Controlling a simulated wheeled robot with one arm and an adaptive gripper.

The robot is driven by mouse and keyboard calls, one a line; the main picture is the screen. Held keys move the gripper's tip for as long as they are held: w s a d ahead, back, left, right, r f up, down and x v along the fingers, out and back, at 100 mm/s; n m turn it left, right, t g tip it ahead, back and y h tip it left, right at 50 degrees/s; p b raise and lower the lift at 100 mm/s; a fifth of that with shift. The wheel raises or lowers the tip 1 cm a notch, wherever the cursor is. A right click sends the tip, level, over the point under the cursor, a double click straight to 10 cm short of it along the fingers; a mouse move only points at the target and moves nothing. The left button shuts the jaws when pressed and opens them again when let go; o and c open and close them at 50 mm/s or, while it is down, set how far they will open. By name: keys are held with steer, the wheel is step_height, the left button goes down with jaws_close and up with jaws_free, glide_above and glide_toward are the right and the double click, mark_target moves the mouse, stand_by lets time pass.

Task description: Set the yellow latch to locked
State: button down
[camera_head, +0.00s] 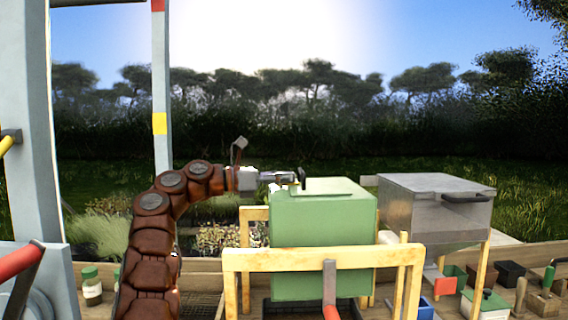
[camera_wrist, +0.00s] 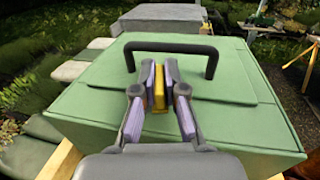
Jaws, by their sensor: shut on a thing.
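The yellow latch (camera_wrist: 159,88) stands upright between the fingertips of my gripper (camera_wrist: 159,74) in the wrist view. The grey fingers with purple pads are shut on it from both sides. The latch is on the top of a green box (camera_wrist: 90,102), near the black handle (camera_wrist: 170,48). In the head view my gripper (camera_head: 287,178) reaches from the left over the top of the green box (camera_head: 322,225). The latch is mostly hidden there by the fingers. I see no markings that show its locked side.
A grey metal bin (camera_head: 437,205) stands to the right of the green box. A wooden frame (camera_head: 322,258) crosses in front. Several small containers and tools lie at lower right, including a blue cup (camera_head: 425,309). A post (camera_head: 162,90) rises behind my arm.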

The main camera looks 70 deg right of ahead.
steer(key=shift+r+m+g+y+p, duration=0.25)
steer(key=shift+m+g+y+p, duration=0.9)
steer(key=shift+p, duration=1.3)
steer(key=shift+t+y+p, duration=0.25)
steer(key=shift+y+p, duration=0.05)
steer(key=shift+y, duration=0.05)
steer(key=shift+a+f+y+p, duration=0.1)
steer(key=shift+f+y+p, duration=0.2)
steer(key=shift+p, duration=0.1)
steer(key=c, duration=1.2)
jaws_free()
steer(key=shift+c, duration=0.2)
steer(key=h+b, duration=0.1)
steer(key=b, duration=0.1)
steer(key=n+h+b, duration=0.1)
steer(key=b, duration=0.1)
steer(key=shift+f+t, duration=0.25)
steer(key=shift+t, duration=0.15)
steer(key=n+t+h+b, duration=0.2)
steer(key=h+b, duration=0.1)
steer(key=b, duration=0.5)
steer(key=shift+n+b, duration=0.3)
steer(key=shift+n, duration=0.05)
